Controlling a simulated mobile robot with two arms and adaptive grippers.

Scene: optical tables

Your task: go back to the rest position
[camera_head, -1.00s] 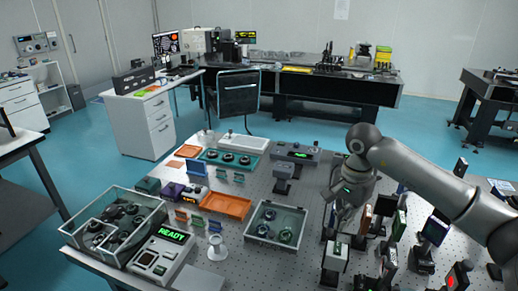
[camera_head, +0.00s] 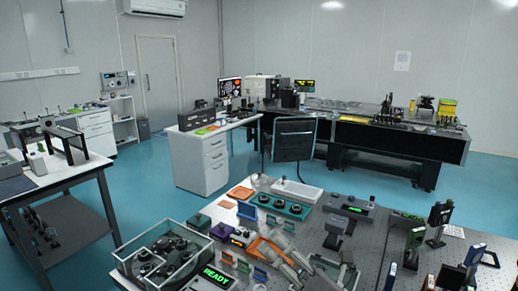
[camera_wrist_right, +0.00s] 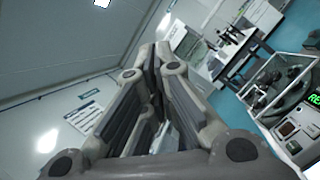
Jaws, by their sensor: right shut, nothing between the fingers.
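My right gripper (camera_head: 281,256) shows low in the middle of the head view, over the perforated optical table (camera_head: 372,238). It covers part of the orange tray (camera_head: 262,247). In the right wrist view its fingers (camera_wrist_right: 157,62) are closed together with nothing held between them. My left gripper is in neither view.
A clear box of lenses (camera_head: 165,255) and a device reading READY (camera_head: 213,277) stand left of the gripper. Mounted optics (camera_head: 438,222) stand at the right. A chair (camera_head: 294,139) and white desk (camera_head: 203,160) are behind; blue floor lies open at left.

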